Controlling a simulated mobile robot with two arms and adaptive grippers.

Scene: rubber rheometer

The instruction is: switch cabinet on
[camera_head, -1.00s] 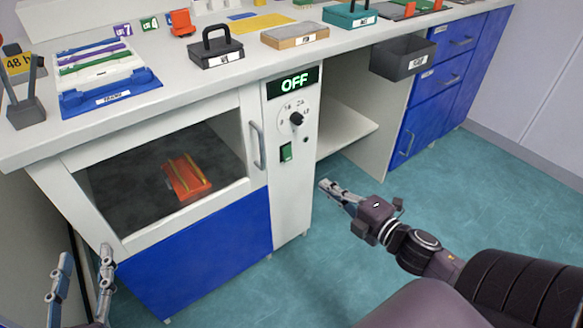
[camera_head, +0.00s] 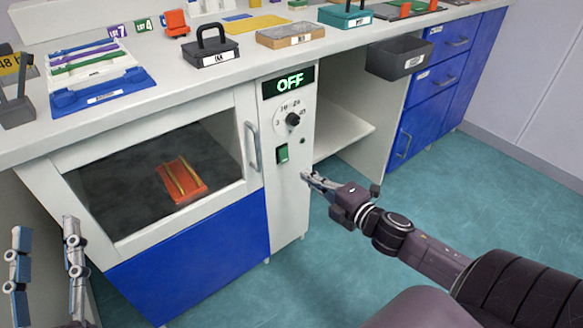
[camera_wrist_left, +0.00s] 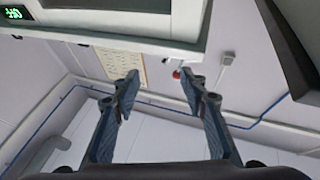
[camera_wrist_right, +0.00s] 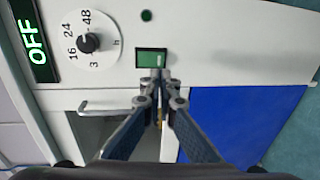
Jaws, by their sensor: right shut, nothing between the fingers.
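The cabinet (camera_head: 230,222) stands under the bench, with a window in its white door over a blue lower panel. Its control strip has a display (camera_head: 289,82) reading OFF in green, a black dial (camera_head: 292,119) and a green rocker switch (camera_head: 282,153). My right gripper (camera_head: 305,176) is just right of the strip, below the switch's height. In the right wrist view the shut, empty fingertips (camera_wrist_right: 160,76) appear right by the switch (camera_wrist_right: 151,58); whether they touch it I cannot tell. My left gripper (camera_head: 46,228) is open and empty at the lower left.
An orange rack (camera_head: 181,180) lies inside the cabinet behind the window. A door handle (camera_head: 252,147) sticks out left of the strip. A dark bin (camera_head: 398,60) hangs under the bench edge at right. Open floor (camera_head: 400,215) lies right of the cabinet.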

